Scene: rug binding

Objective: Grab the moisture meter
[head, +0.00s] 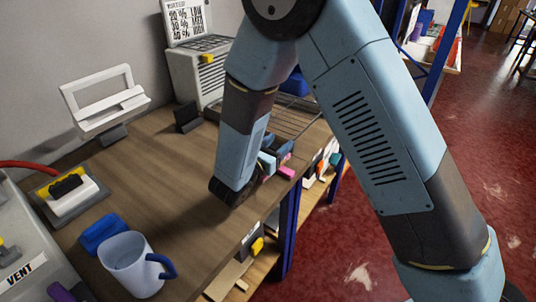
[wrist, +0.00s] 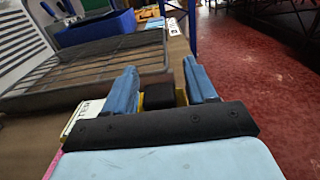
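In the wrist view, a small black block with yellow sides (wrist: 159,96), which looks like the moisture meter, sits between the two blue fingers of my gripper (wrist: 162,88). The fingers are apart, one on each side of it. Its yellow sides come close to both fingers, but I cannot tell if they press on it. Its lower part is hidden behind the gripper's black palm. In the head view, my gripper (head: 273,160) is low at the right edge of the wooden workbench (head: 150,165), partly hidden by my arm; the meter cannot be made out there.
A wire rack (wrist: 95,70) lies left of the fingers, with a blue bin (wrist: 95,27) beyond. A white labelled item (wrist: 82,118) is near the gripper's left.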

